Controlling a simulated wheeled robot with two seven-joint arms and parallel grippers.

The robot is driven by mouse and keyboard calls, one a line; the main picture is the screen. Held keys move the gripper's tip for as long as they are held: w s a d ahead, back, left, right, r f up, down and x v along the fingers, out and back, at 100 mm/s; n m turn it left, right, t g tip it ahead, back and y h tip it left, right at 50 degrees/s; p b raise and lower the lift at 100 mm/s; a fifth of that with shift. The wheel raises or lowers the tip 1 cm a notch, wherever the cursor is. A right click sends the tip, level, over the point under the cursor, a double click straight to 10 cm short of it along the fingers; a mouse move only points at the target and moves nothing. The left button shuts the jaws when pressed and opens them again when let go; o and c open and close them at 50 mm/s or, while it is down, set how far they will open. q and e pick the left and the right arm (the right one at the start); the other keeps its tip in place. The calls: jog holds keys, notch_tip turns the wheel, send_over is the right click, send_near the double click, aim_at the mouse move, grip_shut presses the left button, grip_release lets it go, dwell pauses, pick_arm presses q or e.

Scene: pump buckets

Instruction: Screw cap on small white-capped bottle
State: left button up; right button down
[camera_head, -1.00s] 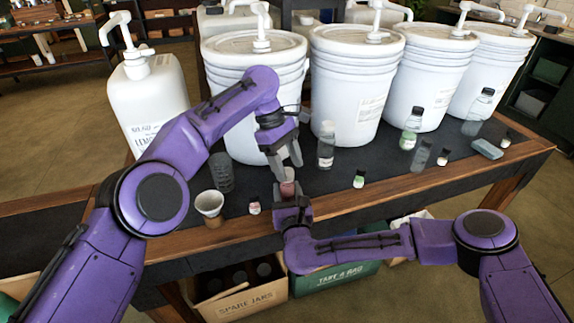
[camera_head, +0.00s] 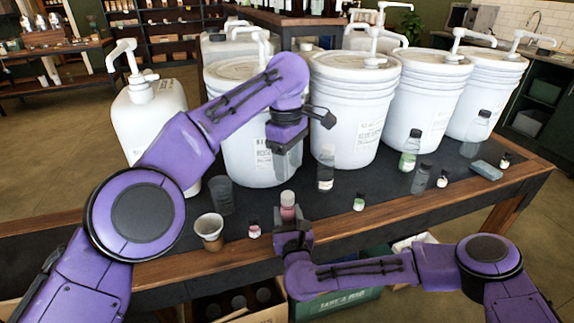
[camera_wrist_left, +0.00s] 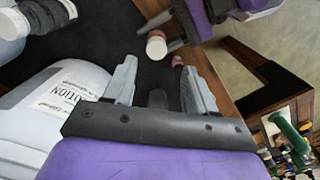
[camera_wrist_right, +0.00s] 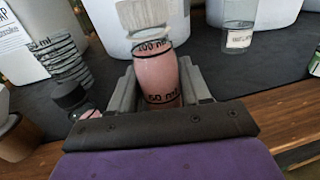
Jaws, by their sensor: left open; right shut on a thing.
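My right gripper (camera_head: 291,236) is shut on the small white-capped bottle (camera_head: 287,213), which holds pink liquid. In the right wrist view the bottle (camera_wrist_right: 157,77) stands upright between the fingers. A whitish cap (camera_wrist_right: 142,14) sits on its mouth; I cannot tell how tight it is. My left gripper (camera_head: 287,160) is open and empty above the bottle, pointing down, its fingers partly blurred against the bucket. In the left wrist view the round white cap top (camera_wrist_left: 156,46) lies beyond the open fingers (camera_wrist_left: 152,85), clear of them.
Large white pump buckets (camera_head: 345,105) and a white pump jug (camera_head: 150,115) line the table's back. A paper cup (camera_head: 209,231), a clear jar (camera_head: 221,194) and a small dark-capped jar (camera_head: 254,230) stand left of the bottle. Several other bottles stand to the right.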

aim_at(287, 194)
pick_arm(q)
jog(key=shift+w+a+f+n, duration=0.15)
jog(key=shift+w+f+n, duration=0.25)
jog(key=shift+w+f, duration=0.05)
jog(key=shift+s, duration=0.1)
notch_tip(287, 194, down, 8)
dwell(0.3)
jog(key=shift+c, duration=0.3)
